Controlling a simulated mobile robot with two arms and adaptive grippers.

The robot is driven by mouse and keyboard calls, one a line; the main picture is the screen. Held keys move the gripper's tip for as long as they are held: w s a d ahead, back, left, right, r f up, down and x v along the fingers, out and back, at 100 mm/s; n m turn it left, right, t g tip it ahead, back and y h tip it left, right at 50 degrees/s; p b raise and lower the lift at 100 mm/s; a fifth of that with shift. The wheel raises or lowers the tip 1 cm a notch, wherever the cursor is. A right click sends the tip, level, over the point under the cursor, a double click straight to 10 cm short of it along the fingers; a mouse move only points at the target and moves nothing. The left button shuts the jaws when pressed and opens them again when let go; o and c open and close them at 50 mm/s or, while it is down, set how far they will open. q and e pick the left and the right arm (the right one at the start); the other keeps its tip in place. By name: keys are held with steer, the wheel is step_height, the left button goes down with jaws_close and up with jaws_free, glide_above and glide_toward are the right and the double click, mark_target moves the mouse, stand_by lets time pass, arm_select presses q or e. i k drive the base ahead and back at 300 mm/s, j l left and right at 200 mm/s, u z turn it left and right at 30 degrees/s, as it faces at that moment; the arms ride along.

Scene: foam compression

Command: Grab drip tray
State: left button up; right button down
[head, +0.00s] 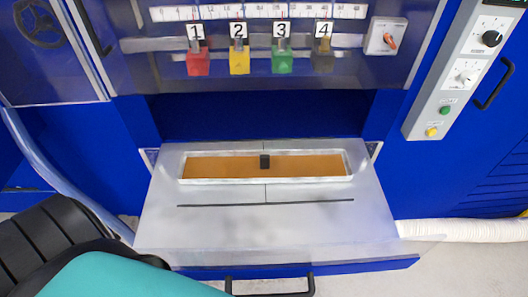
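A shallow rectangular tray (222,166) with a pale metal rim and a brown-orange floor sits in the grey metal work surface, in the middle of the head view. A small black block or knob (265,161) stands at the middle of its far side. Below the surface, a black bar handle (270,292) sticks out at the bottom edge of the picture, partly cut off. I cannot tell for certain which of these parts is the drip tray. Neither gripper's fingers show, and nothing is seen touching the tray or the handle.
The blue machine carries red (199,63), yellow (239,62), green (279,60) and dark (323,61) blocks numbered 1 to 4. A control panel (459,83) stands at the right. A white hose (470,231) lies at the lower right. A dark slot (265,203) crosses the clear surface.

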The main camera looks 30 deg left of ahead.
mark_target(332, 165)
steer(key=k+j, duration=0.1)
steer(key=j, duration=0.3)
steer(key=k+j, duration=0.1)
steer(key=j, duration=0.35)
steer(key=k+j, duration=0.1)
steer(key=j, duration=0.3)
